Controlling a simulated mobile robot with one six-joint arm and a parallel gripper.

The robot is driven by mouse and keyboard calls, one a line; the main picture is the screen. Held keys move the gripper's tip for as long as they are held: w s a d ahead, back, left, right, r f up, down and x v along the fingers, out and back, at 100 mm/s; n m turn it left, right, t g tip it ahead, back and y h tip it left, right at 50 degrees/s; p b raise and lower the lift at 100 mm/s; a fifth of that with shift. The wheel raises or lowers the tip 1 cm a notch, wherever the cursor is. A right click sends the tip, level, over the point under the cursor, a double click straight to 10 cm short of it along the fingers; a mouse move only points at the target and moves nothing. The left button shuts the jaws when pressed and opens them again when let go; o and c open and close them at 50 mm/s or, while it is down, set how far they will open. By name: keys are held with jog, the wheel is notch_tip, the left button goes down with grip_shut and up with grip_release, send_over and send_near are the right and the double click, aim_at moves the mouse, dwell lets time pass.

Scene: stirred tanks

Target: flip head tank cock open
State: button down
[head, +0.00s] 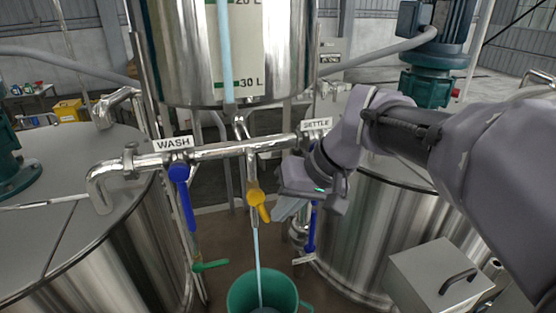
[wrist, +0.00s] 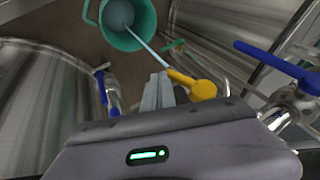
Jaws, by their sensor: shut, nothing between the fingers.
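The head tank (head: 285,50), a shiny cylinder with a litre scale, stands at the top of the head view. Below it, under the cross pipe, is the cock with a yellow handle (head: 257,199), tilted down and to the right. A pale blue stream (head: 257,265) runs from its outlet into a green bucket (head: 235,291). My gripper (head: 281,211) is shut and empty, just right of the yellow handle. In the wrist view the shut fingers (wrist: 158,91) lie close left of the yellow handle (wrist: 196,86); whether they touch it I cannot tell.
The cross pipe (head: 225,149) carries WASH (head: 173,143) and SETTLE (head: 317,124) labels. A blue handle (head: 182,197) hangs under WASH; another (head: 312,228) is right of my gripper. A green handle (head: 210,265) sits low left. Large tanks flank both sides.

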jog(key=shift+a+f+b, duration=0.2)
jog(key=shift+f+b, duration=0.25)
jog(key=shift+s+a+f, duration=0.1)
jog(key=shift+a, duration=0.15)
dwell(0.5)
jog(key=shift+d, duration=0.1)
dwell(0.4)
